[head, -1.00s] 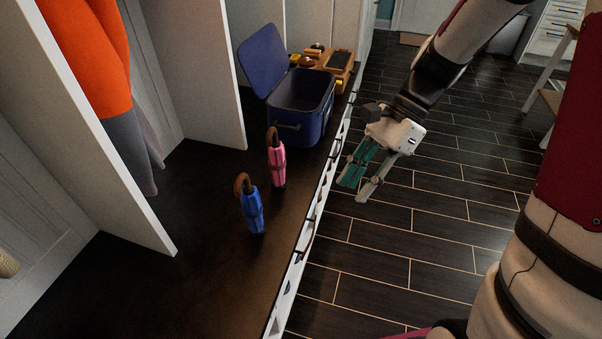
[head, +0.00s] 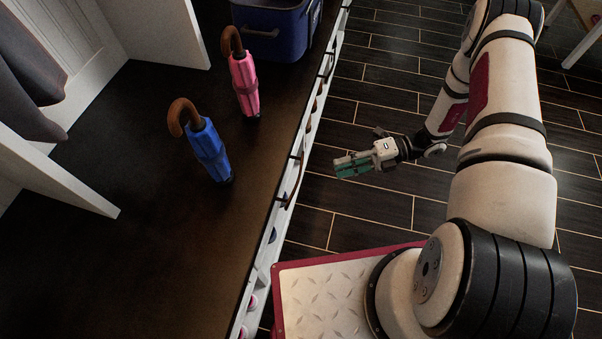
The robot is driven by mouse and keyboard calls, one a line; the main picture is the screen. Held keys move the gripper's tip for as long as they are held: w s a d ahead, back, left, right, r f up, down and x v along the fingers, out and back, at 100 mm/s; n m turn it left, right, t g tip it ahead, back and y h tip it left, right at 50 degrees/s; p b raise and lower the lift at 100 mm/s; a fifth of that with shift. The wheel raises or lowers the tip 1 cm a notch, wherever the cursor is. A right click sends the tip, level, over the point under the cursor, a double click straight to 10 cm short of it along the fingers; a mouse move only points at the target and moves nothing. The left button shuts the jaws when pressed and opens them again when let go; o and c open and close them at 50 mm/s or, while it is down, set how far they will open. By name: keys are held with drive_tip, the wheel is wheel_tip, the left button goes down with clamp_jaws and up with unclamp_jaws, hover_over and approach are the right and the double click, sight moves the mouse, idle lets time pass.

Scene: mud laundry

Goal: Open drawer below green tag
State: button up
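The white drawer front (head: 269,247) of the dark bench is seen steeply from above as a narrow strip. Dark handles stick out from it, one handle (head: 294,181) near the middle and another (head: 327,66) farther up. No green tag can be made out at this angle. My gripper (head: 338,167), with teal finger pads, is to the right of the middle handle, over the floor. It points left toward the drawer front, apart from it and holding nothing visible. The finger gap is too edge-on to judge.
White dividers (head: 60,175) rise at left.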

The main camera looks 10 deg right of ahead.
sight(296, 179)
drive_tip(key=shift+m+t, duration=0.4)
drive_tip(key=shift+m, duration=0.3)
drive_tip(key=b+x, duration=0.1)
drive_tip(key=x, duration=0.3)
drive_tip(key=f+b+x, duration=0.1)
drive_tip(key=x, duration=0.4)
drive_tip(key=f+b+x, duration=0.1)
drive_tip(key=x, duration=0.4)
drive_tip(key=shift+w+d+f+b, duration=0.1)
drive_tip(key=shift+d+f+b, duration=0.1)
drive_tip(key=shift+b, duration=0.15)
clamp_jaws()
